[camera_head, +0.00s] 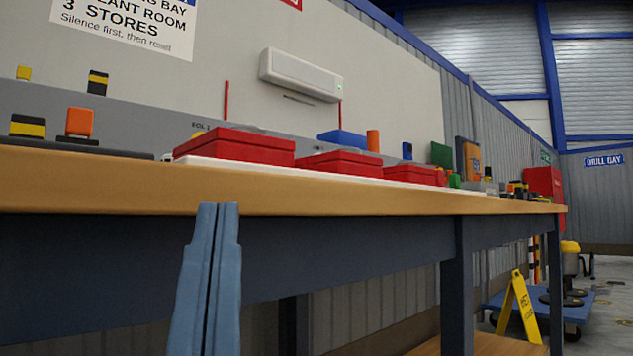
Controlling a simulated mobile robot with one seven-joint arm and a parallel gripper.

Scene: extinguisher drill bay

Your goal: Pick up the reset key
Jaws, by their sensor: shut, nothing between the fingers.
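No reset key can be made out from this low angle; the bench edge hides most of the bench top. My gripper (218,207) is shut and empty, its two blue-grey fingers pointing up together in front of the wooden bench's (330,200) front edge. Its tips overlap the lower part of that edge in the picture.
Red boxes (238,145) stand in a row on a white board (270,170) on the bench. An orange-and-black block (80,122) and a yellow-and-black block (27,126) stand at left. A yellow floor sign (522,306) and a blue trolley (575,312) are at lower right.

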